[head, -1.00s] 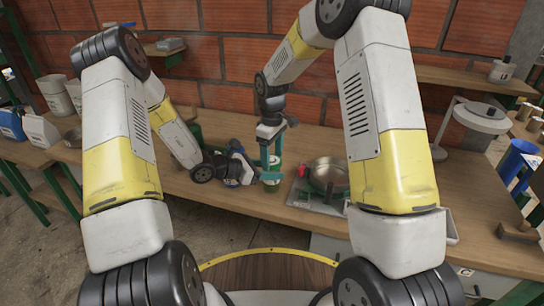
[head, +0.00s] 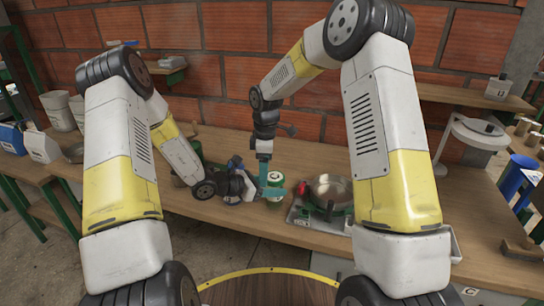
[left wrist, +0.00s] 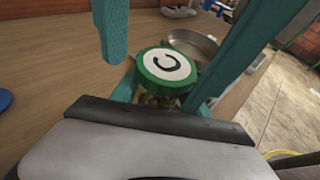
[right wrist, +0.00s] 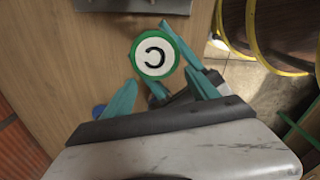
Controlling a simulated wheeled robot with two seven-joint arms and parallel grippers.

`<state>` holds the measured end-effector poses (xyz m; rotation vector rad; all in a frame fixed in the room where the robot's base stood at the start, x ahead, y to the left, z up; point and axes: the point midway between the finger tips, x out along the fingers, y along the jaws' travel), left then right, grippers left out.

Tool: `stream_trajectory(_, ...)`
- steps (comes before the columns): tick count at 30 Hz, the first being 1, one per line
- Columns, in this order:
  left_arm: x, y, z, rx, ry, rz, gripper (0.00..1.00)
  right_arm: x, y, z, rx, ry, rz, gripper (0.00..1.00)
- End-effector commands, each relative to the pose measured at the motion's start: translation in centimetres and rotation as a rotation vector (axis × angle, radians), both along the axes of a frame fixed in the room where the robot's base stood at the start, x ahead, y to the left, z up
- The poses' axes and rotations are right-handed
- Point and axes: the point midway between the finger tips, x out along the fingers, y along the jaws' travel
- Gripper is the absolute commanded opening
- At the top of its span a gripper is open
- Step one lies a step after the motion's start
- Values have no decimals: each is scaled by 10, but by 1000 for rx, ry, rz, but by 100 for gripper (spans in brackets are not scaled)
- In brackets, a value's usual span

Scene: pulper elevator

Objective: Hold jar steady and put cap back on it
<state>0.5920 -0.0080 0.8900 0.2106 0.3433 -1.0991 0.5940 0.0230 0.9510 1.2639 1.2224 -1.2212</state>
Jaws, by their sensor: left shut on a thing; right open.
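The jar (left wrist: 150,101) stands upright at the workbench's front, mostly hidden by the gripper fingers. Its green cap (left wrist: 167,70), white-topped with a black C, sits on the jar's mouth; it also shows in the right wrist view (right wrist: 155,54) and the head view (head: 275,175). I cannot tell whether it is screwed tight. My left gripper (left wrist: 160,97) is shut on the jar from the side, below the cap. My right gripper (right wrist: 160,78) points down over the jar, open, its fingers apart from the cap. In the head view its teal finger (head: 263,170) shows just left of the cap.
A metal pan on a scale (head: 329,190) stands close to the right of the jar. White tubs (head: 60,110) and a blue container (head: 12,138) are at the far left. A lamp-like white stand (head: 480,134) is at the right. A brick wall (head: 225,75) closes the back.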

Motion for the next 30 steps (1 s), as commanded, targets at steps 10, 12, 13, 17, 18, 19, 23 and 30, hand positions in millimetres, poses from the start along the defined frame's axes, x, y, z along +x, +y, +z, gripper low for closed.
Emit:
stream_trajectory(10,3,8,-3,8,1,15,0,-10,-6,15,13,26,923,79)
stream_trajectory(12,3,8,-3,9,1,15,0,-9,-7,21,18,21,1107,79)
stream_trajectory(13,3,8,-3,9,2,14,0,-9,-8,24,21,16,1185,79)
stream_trajectory(17,3,8,-3,9,2,14,0,-6,-13,36,25,-1,1509,79)
stream_trajectory(18,3,8,-3,9,2,14,0,-5,-14,41,24,-9,1599,79)
stream_trajectory(19,3,8,-3,9,2,14,0,-4,-15,44,22,-12,1663,79)
stream_trajectory(23,3,8,-4,9,2,14,0,-1,-20,55,15,-30,1887,79)
stream_trajectory(30,3,8,-4,10,2,14,0,2,-24,64,5,-43,2073,79)
